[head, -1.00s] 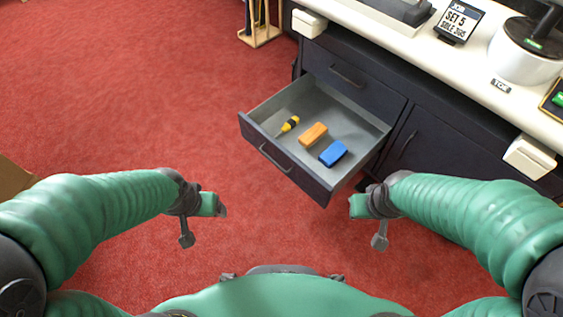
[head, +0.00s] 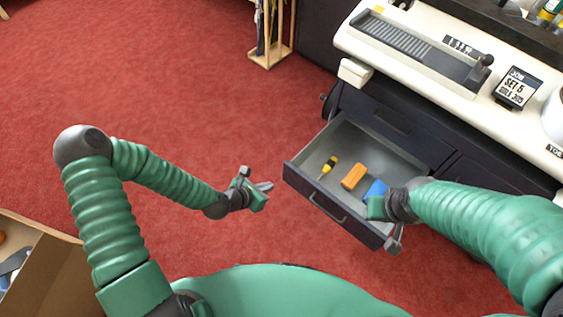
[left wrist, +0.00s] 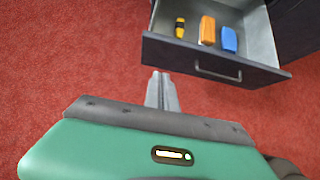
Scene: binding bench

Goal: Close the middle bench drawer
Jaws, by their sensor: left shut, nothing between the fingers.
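The middle bench drawer (head: 302,187) stands pulled out from the dark bench, with a bar handle (head: 327,207) on its front. It holds a yellow-and-black screwdriver (head: 329,167), an orange block (head: 354,176) and a blue block (head: 376,190). My left gripper (head: 268,186) is shut and empty, just left of the drawer front and apart from it. In the left wrist view the shut fingers (left wrist: 161,90) point toward the drawer front (left wrist: 200,60), below its left part. My right gripper (head: 377,208) is over the drawer's right front corner and partly covers the blue block; its fingers are not clear.
A closed drawer (head: 390,125) sits above the open one. The white benchtop (head: 420,80) carries a binding machine and a sign (head: 517,88). A wooden rack (head: 268,40) stands at the back. A cardboard box (head: 50,270) is at lower left. Red carpet is clear between.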

